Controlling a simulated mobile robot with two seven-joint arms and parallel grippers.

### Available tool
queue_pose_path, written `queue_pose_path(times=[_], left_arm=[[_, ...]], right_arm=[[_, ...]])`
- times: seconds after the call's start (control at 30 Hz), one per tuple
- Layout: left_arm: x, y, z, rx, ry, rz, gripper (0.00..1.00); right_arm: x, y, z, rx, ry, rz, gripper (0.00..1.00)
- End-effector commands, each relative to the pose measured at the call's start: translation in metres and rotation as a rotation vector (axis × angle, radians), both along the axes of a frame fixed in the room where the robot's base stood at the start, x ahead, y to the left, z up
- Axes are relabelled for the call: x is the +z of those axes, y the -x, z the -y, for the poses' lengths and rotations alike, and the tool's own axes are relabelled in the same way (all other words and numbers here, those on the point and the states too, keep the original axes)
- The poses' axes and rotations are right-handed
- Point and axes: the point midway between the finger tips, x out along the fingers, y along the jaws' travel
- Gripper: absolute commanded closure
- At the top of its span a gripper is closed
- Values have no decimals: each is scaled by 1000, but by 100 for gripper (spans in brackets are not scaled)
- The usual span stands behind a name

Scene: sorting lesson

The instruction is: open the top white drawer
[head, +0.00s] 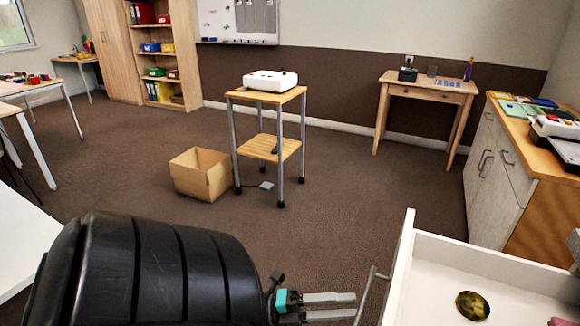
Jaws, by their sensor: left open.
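The white drawer (485,250) is at the lower right of the head view. It stands pulled out, and I look down into its white inside. Its thin grey bar handle (368,292) is on the left, outer side of the front. My left gripper (355,306) comes in from the left behind a thick black arm. Its two grey fingers are open and point right at the handle. The fingertips are right beside the bar; I cannot tell whether they touch it. No object shows between the fingers. My right gripper is not clearly seen.
In the drawer lie a round yellow-green item (472,306) and a pink piece (562,322), partly cut off. A wooden-topped cabinet (520,185) stands behind the drawer. A small wheeled stand (262,96) and an open cardboard box (202,177) are farther off. Brown floor lies clear between.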

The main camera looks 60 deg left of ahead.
Motion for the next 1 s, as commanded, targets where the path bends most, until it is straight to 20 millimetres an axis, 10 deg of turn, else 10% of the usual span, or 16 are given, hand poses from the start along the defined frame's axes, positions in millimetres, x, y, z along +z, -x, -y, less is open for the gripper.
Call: queue_pose_path(times=[0.4,1.0], left_arm=[[-18,78,-47,2,-1,-3,55],[-20,95,-57,0,0,0,55]], right_arm=[[-2,-6,0,0,3,-6,50],[0,-5,-4,1,0,-12,50]])
